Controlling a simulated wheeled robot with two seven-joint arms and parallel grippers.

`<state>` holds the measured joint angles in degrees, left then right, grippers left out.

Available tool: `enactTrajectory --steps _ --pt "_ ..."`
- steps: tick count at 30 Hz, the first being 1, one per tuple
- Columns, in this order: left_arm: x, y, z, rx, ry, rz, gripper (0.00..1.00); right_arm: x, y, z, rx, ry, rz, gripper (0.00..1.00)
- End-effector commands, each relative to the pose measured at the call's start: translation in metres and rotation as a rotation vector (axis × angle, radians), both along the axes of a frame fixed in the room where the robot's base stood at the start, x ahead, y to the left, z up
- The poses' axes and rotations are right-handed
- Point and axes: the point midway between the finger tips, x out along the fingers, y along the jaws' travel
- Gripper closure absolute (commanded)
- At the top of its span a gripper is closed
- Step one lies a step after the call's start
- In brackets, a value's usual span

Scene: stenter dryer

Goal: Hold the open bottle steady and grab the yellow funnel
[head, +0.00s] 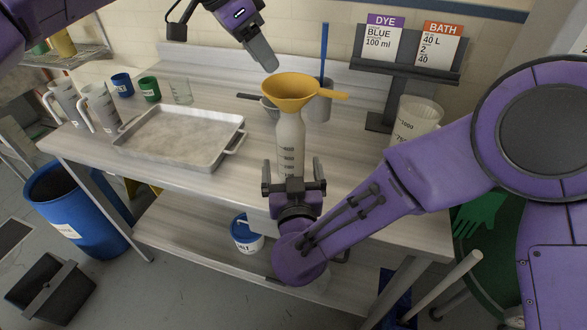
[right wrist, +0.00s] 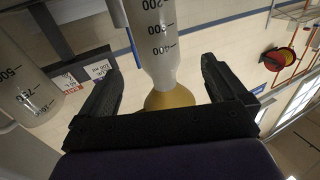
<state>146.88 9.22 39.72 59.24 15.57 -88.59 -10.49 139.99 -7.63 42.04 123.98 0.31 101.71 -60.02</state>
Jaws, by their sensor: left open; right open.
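The yellow funnel (head: 291,88) sits in the mouth of the upright, translucent white bottle (head: 290,140) on the bench, its handle pointing right. My right gripper (head: 293,178) is open in front of the bottle's lower part. In the right wrist view, the graduated bottle (right wrist: 154,40) shows between its spread fingers, with the yellow funnel (right wrist: 170,98) partly hidden behind the gripper body. I cannot tell whether either finger touches the bottle. My left gripper (head: 264,58) is open and empty, above and slightly left of the funnel, apart from it.
A metal tray (head: 243,143) lies left of the bottle. A grey cup (head: 319,106) with a blue stick stands close behind it. A clear measuring jug (head: 418,115) stands at right, before the card stand (head: 380,95). Mugs and jugs line the bench's left end.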

Motion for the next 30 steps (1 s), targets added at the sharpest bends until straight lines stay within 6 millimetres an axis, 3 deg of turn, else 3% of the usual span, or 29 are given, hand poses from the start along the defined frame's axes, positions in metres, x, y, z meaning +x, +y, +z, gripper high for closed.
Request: enactTrajectory --steps 5,15,21,28,30 --pt "0.000 0.000 0.000 0.000 0.000 0.000 0.57 0.020 -0.001 0.001 0.008 0.001 -0.022 0.02" --pt "0.000 0.000 0.000 0.000 0.000 0.000 0.57 0.089 0.002 0.000 0.007 0.002 -0.019 0.02" --pt "0.000 0.000 0.000 0.000 0.000 0.000 0.57 0.104 0.003 0.000 0.005 0.002 -0.016 0.02" --pt "0.000 0.000 0.000 0.000 0.000 0.000 0.57 0.105 0.003 0.000 0.004 0.002 -0.015 0.02" --pt "0.000 0.000 0.000 0.000 0.000 0.000 0.57 0.105 0.003 0.000 0.004 0.002 -0.015 0.24"
